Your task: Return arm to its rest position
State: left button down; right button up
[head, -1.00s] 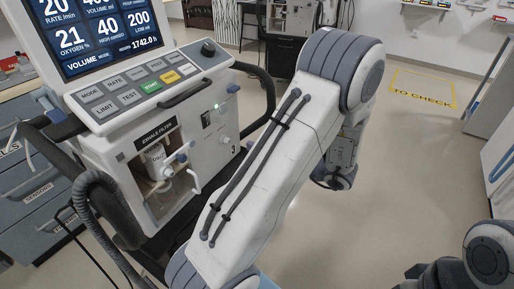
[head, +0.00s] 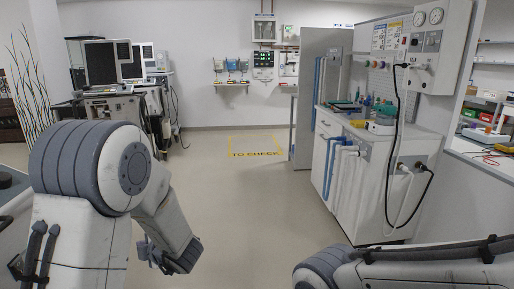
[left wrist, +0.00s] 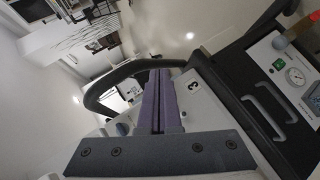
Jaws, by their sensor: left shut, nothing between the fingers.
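My left arm comes in at the left of the head view, bent, with its forearm pointing down. My left gripper (left wrist: 158,85) shows in the left wrist view with its two fingers together and nothing between them. Its fingers lie in front of a ventilator (left wrist: 240,110) with a black curved handle, a number 3 label and a round gauge; I cannot tell whether they touch it. In the head view the lower end of this arm is partly hidden. Part of my right arm lies along the bottom right edge; its gripper is out of the picture.
Open floor lies ahead, with a yellow TO CHECK marking (head: 255,154). A white workbench (head: 375,190) with hoses and gauges stands at the right. Ventilators with dark screens (head: 110,62) stand at the back left. A grey cabinet (head: 318,90) stands beside the bench.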

pick_arm(q)
jog(key=s+d+f+m+h, duration=0.25)
jog(key=d+m+h, duration=0.75)
jog(key=d+m, duration=0.5)
jog(key=s+m+g, duration=0.5)
jog(key=s+m, duration=0.6)
jog(key=s, duration=0.2)
jog(key=s+d+r+m+g+h, duration=0.1)
jog(key=s+d+r+m, duration=0.2)
jog(key=s+d, duration=0.3)
jog(key=s+d+r+m+g, duration=0.1)
jog(key=s+d+r+m, duration=0.1)
jog(key=s+d+m, duration=0.35)
notch_tip(320, 180, up, 20)
jog(key=s+d+n+p, duration=0.1)
jog(key=s+p, duration=0.1)
jog(key=p, duration=1.8)
jog(key=shift+r, duration=0.2)
